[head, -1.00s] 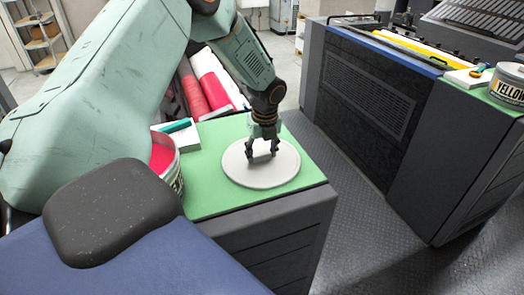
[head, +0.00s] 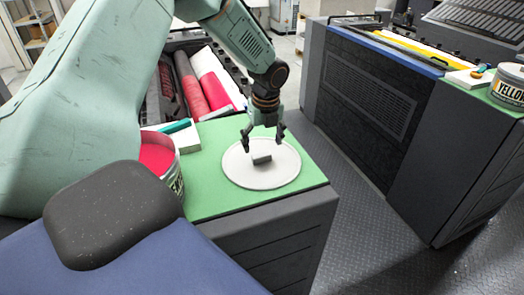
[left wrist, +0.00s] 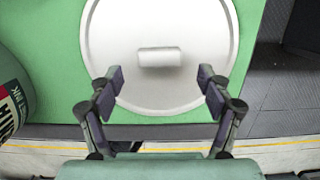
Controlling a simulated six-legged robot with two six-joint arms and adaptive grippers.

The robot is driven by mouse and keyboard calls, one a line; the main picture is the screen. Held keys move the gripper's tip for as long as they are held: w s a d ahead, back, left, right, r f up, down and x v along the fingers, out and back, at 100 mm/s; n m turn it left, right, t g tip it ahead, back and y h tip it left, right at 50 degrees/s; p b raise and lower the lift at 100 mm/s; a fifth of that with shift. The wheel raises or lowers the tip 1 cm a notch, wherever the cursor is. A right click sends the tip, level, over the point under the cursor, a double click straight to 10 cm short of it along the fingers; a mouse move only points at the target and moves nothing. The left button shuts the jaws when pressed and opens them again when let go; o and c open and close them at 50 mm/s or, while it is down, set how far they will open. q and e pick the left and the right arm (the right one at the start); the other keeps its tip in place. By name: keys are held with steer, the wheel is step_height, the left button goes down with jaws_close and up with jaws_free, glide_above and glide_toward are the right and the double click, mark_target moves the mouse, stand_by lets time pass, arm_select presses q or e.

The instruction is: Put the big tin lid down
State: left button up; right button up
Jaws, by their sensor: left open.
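The big tin lid (head: 240,178) is a round, pale disc with a small dark block-like handle (head: 261,158) at its middle. It lies flat on the green top (head: 207,205) of the dark unit. In the left wrist view the lid (left wrist: 115,45) and its handle (left wrist: 159,57) show from above, with the lid near the right edge of the green surface. My left gripper (head: 264,146) is open and empty just above the handle, its fingers apart from it. Its spread fingers also show in the left wrist view (left wrist: 160,88). My right gripper is not in view.
An open tin of red ink (head: 158,158) stands left of the lid. A white tray with a teal tool (head: 178,130) lies behind it. Red and white rollers (head: 203,80) are beyond.

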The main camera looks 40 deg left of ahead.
mark_target(262, 154)
arm_select(q)
step_height(262, 154, up, 8)
steer(key=d, duration=0.1)
steer(key=shift+s, duration=0.3)
steer(key=shift+d+f, duration=0.1)
steer(key=shift+s, duration=0.1)
steer(key=f, duration=0.3)
steer(key=a+f, duration=0.1)
steer(key=f, duration=0.3)
steer(key=w+f, duration=0.1)
steer(key=f, duration=0.3)
steer(key=shift+a+f, duration=0.25)
steer(key=shift+a, duration=0.1)
steer(key=shift+w+r, duration=0.1)
steer(key=shift+r, duration=0.45)
steer(key=shift+s, duration=0.2)
